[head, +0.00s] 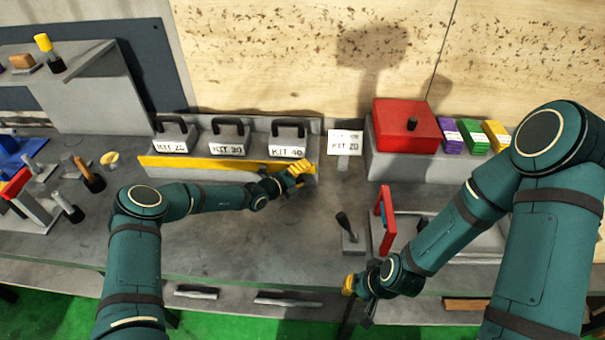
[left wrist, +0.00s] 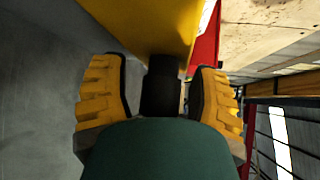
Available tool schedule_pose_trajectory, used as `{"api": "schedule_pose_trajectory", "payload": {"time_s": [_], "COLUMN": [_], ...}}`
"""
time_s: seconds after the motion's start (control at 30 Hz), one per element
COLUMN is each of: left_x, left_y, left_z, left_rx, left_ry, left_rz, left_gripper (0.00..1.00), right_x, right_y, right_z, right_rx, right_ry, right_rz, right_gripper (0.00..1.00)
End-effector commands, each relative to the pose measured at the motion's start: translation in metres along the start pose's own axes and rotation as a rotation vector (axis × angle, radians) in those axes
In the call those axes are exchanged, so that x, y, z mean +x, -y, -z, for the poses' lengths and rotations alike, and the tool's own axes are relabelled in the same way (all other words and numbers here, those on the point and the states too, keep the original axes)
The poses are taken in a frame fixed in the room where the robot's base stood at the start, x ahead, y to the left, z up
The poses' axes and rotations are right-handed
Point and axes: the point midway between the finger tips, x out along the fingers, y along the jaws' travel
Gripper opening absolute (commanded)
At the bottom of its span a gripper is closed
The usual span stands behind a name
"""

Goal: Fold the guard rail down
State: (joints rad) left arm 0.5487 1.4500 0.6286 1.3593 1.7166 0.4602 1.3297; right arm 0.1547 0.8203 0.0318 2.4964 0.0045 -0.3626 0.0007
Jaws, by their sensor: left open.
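The guard rail (head: 210,168) is a long yellow bar standing along the front of the kit bay in the head view. Its yellow surface (left wrist: 150,25) fills the top middle of the left wrist view. My left gripper (head: 293,180) is at the rail's right end in the head view. In the left wrist view its yellow-padded fingers (left wrist: 160,100) are apart, on either side of a dark cylinder (left wrist: 160,88) below the rail. I cannot tell whether they touch it. My right gripper (head: 354,292) is low near the bench's front edge, away from the rail; its jaws are unclear.
Three kit boxes with black handles (head: 230,135) stand behind the rail. A KIT 20 sign (head: 345,143) and a red box (head: 406,125) are to the right. A black lever (head: 348,228) and red handle (head: 386,218) rise from the bench. Bench in front of the rail is partly clear.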

Motion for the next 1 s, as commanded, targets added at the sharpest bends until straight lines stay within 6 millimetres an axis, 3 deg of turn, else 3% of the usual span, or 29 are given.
{"api": "schedule_pose_trajectory", "payload": {"time_s": [0.17,0.2,0.33,0.4,0.83,1.0], "left_x": [0.0,0.0,0.0,0.0,-0.001,-0.002], "left_y": [0.0,0.0,0.0,0.0,0.0,-0.008], "left_z": [0.0,0.0,0.0,0.0,-0.002,0.001], "left_rx": [0.0,0.0,0.001,0.001,0.008,0.092], "left_ry": [0.0,-0.001,-0.001,0.0,0.006,0.04], "left_rz": [0.0,0.0,0.0,0.0,0.007,0.094], "left_gripper": [0.61,0.56,0.1,0.0,0.0,0.0], "right_x": [0.0,0.0,0.0,0.0,0.001,0.012], "right_y": [0.0,0.0,0.0,0.0,0.0,-0.004], "right_z": [0.0,0.0,0.0,0.0,0.0,-0.002], "right_rx": [0.0,0.0,0.0,0.0,0.0,0.0], "right_ry": [0.0,0.0,0.0,0.0,0.0,0.0], "right_rz": [0.0,0.0,0.0,0.0,0.0,-0.001], "right_gripper": [0.0,0.0,0.0,0.0,0.0,0.0]}}
